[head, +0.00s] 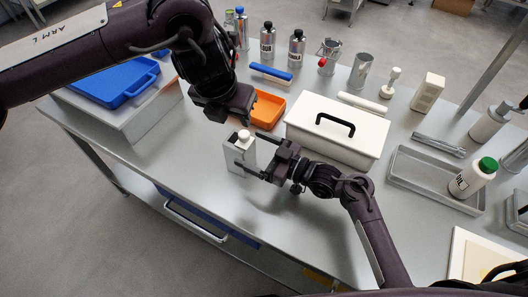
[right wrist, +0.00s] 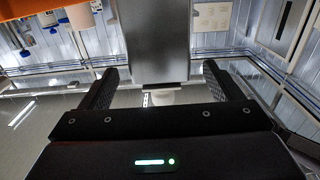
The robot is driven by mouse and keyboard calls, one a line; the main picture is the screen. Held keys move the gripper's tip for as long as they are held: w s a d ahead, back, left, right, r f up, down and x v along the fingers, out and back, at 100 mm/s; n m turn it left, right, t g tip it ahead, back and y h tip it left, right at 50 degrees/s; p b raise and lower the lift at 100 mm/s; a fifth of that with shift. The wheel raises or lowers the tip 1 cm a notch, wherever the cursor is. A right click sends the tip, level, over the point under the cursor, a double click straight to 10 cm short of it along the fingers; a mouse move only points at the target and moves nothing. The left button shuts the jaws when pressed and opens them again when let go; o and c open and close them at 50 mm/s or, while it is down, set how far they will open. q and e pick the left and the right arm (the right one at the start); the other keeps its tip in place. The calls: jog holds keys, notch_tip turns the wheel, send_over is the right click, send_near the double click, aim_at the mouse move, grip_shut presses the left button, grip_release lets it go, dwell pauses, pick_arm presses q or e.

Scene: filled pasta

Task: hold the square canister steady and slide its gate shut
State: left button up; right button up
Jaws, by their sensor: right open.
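The square canister (head: 237,157) stands upright on the table near its front edge, pale grey-white with a rounded white knob (head: 244,135) on top. In the right wrist view the canister (right wrist: 152,40) is a grey block between and beyond the fingers, with a pale rounded part (right wrist: 163,97) at its lower end. My right gripper (head: 250,158) is open and level, its fingers reaching toward the canister from the right; contact is unclear. My left gripper (head: 226,110) is above and behind the canister, apart from it; its jaws are unclear. I cannot make out the gate's position.
An orange tray (head: 267,110) lies behind the canister. A white box with a black handle (head: 338,138) stands to the right, close to my right gripper. A blue tray (head: 115,82) is at left. Several bottles stand at the back. The table front is clear.

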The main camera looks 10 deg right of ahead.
aim_at(239, 143)
jog(key=x, duration=0.5)
jog(key=c, duration=1.3)
